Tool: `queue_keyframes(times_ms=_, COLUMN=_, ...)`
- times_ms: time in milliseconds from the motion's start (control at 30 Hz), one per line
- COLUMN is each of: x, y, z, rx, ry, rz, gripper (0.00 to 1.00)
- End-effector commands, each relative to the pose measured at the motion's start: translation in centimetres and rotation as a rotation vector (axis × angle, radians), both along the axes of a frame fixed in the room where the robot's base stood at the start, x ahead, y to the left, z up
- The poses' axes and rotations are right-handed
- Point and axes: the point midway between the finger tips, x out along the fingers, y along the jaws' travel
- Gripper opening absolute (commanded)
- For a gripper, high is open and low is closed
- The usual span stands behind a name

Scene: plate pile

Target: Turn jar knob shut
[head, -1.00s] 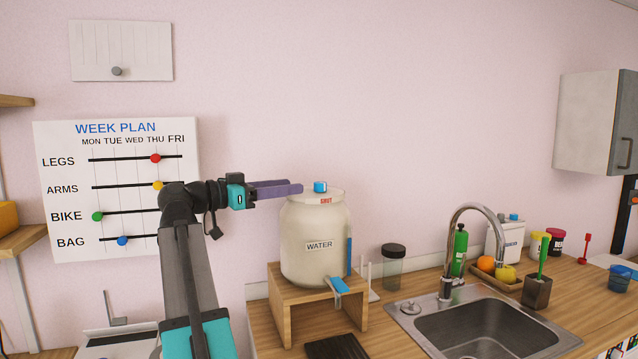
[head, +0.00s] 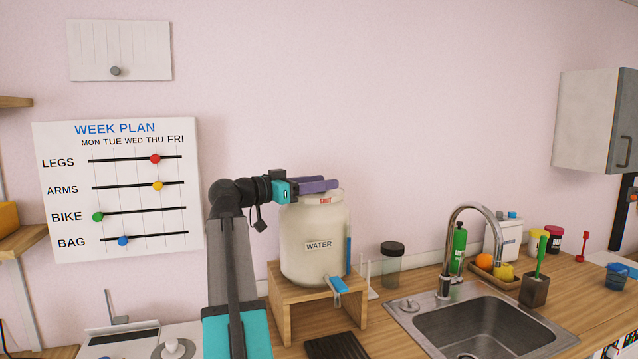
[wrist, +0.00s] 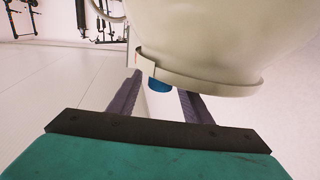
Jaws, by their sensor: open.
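The cream jar labelled WATER (head: 312,262) stands upright on a wooden stand (head: 283,318). Its lid rim carries a red SHUT mark (head: 325,201). The blue knob on the lid is hidden behind my gripper in the head view. In the wrist view, which shows the jar upside down, the knob (wrist: 160,87) sits between the two purple fingers, near their tips. My gripper (head: 336,184) is open, lying level just above the lid. I cannot tell whether a finger touches the knob.
A blue tap lever (head: 338,285) sticks out low on the jar's front. A glass jar with a dark lid (head: 392,264) and the sink (head: 490,318) are to the right. The week plan board (head: 117,190) hangs left. The wall space above the jar is clear.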

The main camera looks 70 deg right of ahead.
Motion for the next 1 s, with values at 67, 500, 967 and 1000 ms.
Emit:
queue_keyframes(times_ms=67, x=0.00, y=-0.04, z=-0.01, rx=0.000, ry=0.000, rz=0.001, gripper=0.45)
queue_keyframes(times_ms=500, x=0.11, y=0.08, z=-0.01, rx=0.000, ry=0.000, rz=0.002, gripper=0.04)
queue_keyframes(times_ms=967, x=0.24, y=-0.18, z=-0.16, rx=0.002, ry=0.001, rz=-0.080, gripper=0.04)
queue_keyframes(times_ms=1000, x=0.26, y=-0.19, z=-0.16, rx=0.002, ry=0.001, rz=-0.092, gripper=0.04)
